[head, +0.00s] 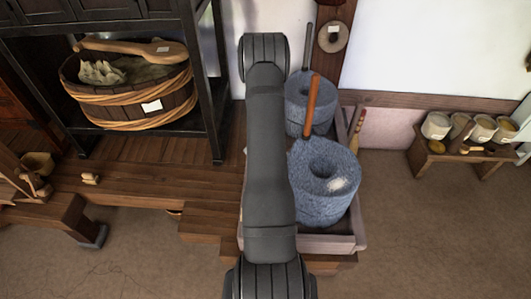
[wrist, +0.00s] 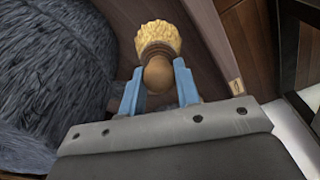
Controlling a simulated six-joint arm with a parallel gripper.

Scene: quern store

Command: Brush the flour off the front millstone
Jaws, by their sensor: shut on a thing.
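The front millstone (head: 325,205) is a speckled blue-grey stone with a hole in its top and an upright orange-brown handle (head: 313,105). A white patch of flour (head: 338,184) lies on its top, right of the hole. In the wrist view, my gripper (wrist: 158,76) is shut on a brush (wrist: 157,52) with a round wooden handle and pale yellow bristles pointing away. Rough blue-grey stone (wrist: 50,60) fills the left there, apart from the brush; I cannot tell which millstone it is. In the head view my arm hides the gripper and brush.
A second millstone (head: 298,118) stands behind the front one. Both sit in a pale-edged trough (head: 345,244). A small broom (head: 356,130) stands at its right edge. A dark shelf with a wooden tub (head: 130,110) is left; a low bench (head: 455,156) with several pots is right.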

